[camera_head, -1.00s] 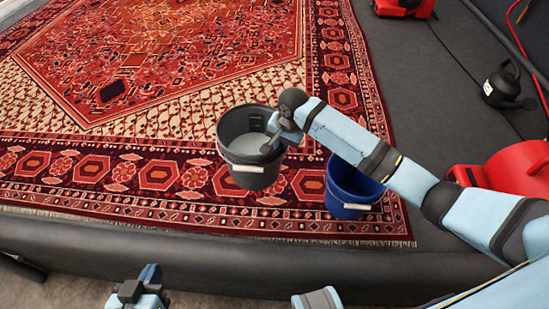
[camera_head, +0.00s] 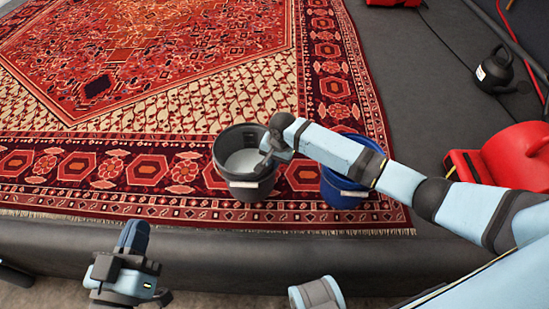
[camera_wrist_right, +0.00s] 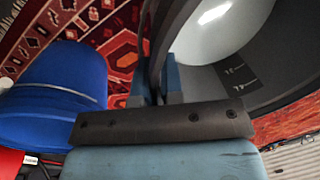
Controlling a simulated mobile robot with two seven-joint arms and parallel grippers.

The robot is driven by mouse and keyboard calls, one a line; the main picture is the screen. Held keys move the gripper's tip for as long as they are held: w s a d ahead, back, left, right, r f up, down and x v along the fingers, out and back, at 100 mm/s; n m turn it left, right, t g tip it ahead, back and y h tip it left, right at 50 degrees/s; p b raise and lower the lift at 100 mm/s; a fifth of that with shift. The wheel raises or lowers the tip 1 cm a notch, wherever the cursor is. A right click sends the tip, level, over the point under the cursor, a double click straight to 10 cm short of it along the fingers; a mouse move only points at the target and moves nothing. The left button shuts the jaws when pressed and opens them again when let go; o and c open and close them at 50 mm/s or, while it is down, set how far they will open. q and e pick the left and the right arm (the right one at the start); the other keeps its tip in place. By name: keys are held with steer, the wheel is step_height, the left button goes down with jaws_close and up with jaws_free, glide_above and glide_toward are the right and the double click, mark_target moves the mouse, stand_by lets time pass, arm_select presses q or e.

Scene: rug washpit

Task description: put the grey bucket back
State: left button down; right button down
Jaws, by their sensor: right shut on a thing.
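The grey bucket (camera_head: 233,185) is upright over the patterned border of the rug, left of a blue bucket (camera_head: 338,190). Pale liquid shows inside it. I cannot tell whether its base touches the rug. My right gripper (camera_head: 264,163) is shut on the right side of its rim. In the right wrist view the fingers (camera_wrist_right: 155,95) straddle the grey bucket's wall (camera_wrist_right: 232,80), and the blue bucket (camera_wrist_right: 55,85) is at the left. My left gripper (camera_head: 133,238) is at the lower left, away from the buckets; its finger gap is not clear.
The red rug (camera_head: 215,85) lies flat on a dark floor (camera_head: 420,90). A dark raised edge (camera_head: 210,248) runs along the front. The rug left of the grey bucket is clear.

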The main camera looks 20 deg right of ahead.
mark_target(273, 172)
steer(key=f, duration=0.1)
steer(key=f+b, duration=0.1)
steer(key=f, duration=0.1)
steer(key=shift+w+a+f, duration=0.1)
steer(key=shift+w+f, duration=0.05)
steer(key=shift+w, duration=0.05)
steer(key=shift+f+b, duration=0.1)
steer(key=shift+b, duration=0.2)
steer(key=c, duration=1.6)
jaws_free()
steer(key=shift+s+f, duration=0.2)
steer(key=shift+f, duration=0.1)
steer(key=o, duration=0.3)
steer(key=shift+r, duration=0.1)
arm_select(q)
steer(key=shift+s+d+r+t+h, duration=0.15)
steer(key=shift+d+r+t+h, duration=0.1)
steer(key=shift+r, duration=0.3)
steer(key=shift+s+d+r+t+h, duration=0.15)
steer(key=shift+r+t, duration=0.1)
steer(key=shift+r, duration=0.3)
arm_select(e)
steer(key=shift+o, duration=0.2)
arm_select(q)
steer(key=shift+a, duration=0.1)
